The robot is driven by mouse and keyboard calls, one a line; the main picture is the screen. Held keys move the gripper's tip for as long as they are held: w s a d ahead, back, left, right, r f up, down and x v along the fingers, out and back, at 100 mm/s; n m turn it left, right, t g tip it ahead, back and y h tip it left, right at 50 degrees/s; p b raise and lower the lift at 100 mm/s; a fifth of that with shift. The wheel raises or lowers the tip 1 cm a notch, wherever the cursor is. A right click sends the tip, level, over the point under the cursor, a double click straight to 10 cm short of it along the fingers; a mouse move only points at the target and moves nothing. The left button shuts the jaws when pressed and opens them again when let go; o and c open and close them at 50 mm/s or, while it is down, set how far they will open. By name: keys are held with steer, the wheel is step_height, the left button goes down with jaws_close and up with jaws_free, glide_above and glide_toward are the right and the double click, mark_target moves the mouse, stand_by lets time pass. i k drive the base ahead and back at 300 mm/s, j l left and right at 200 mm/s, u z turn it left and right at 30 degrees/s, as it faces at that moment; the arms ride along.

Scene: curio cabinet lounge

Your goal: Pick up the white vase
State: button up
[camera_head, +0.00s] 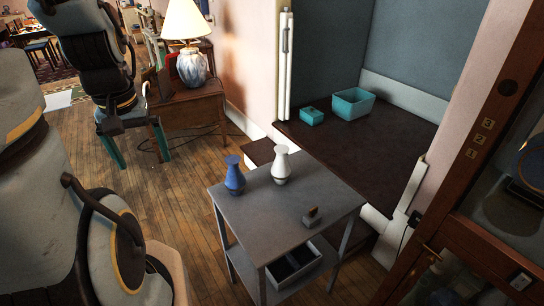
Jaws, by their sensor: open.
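The white vase (281,166) stands upright on the top of a small grey table (262,222), near its back edge. It has a narrow neck and a flared rim, and nothing touches it. My gripper (144,163) hangs at the upper left, well to the left of the vase, with its two teal fingers spread apart. It is open, and nothing shows between the fingers.
A blue vase (234,178) stands close to the white vase's left, with a gap. Teal boxes (352,104) sit on a dark surface behind. A wooden desk (193,108) with a lamp (191,66) stands behind my gripper.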

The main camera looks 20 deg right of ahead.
mark_target(280, 169)
steer(key=k+l+u, duration=0.6)
steer(key=k, duration=0.15)
